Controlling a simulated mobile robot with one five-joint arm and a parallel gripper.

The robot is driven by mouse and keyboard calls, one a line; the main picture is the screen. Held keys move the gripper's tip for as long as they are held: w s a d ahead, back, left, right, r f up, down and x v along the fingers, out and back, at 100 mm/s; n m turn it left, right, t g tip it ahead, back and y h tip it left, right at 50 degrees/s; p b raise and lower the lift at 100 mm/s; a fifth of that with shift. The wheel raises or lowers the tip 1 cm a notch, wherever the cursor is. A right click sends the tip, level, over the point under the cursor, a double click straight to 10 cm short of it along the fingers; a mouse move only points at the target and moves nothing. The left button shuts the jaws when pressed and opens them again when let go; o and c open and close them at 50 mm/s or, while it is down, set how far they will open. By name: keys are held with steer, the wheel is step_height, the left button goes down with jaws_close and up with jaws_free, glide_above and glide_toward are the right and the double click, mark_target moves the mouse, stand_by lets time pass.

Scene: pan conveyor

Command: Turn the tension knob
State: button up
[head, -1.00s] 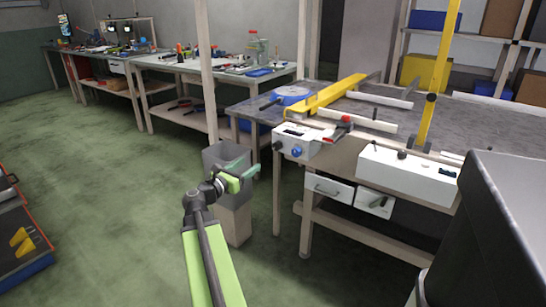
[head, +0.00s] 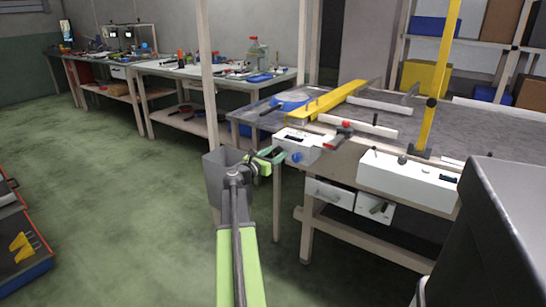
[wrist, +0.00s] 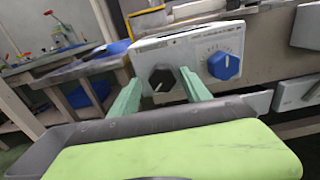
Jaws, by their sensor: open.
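A white control box (head: 300,147) is mounted at the near left corner of the workbench. The wrist view shows a black knob (wrist: 162,78) with a white pointer line on its left and a blue knob (wrist: 223,65) with a printed scale on its right. The blue knob also shows in the head view (head: 296,157). I cannot read which one is the tension knob. My gripper (head: 272,156) is open at the box's left end, its green fingertips (wrist: 162,81) on either side of the black knob in the wrist view. I cannot tell whether they touch it.
A second white box (head: 408,180) is further right.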

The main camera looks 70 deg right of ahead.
steer(key=shift+c, duration=0.5)
jaws_close()
steer(key=shift+a, duration=0.6)
steer(key=shift+w+d+r, duration=0.1)
steer(key=shift+d, duration=0.45)
steer(key=shift+m, duration=0.5)
steer(key=shift+w+m, duration=0.1)
steer(key=shift+m, duration=2.2)
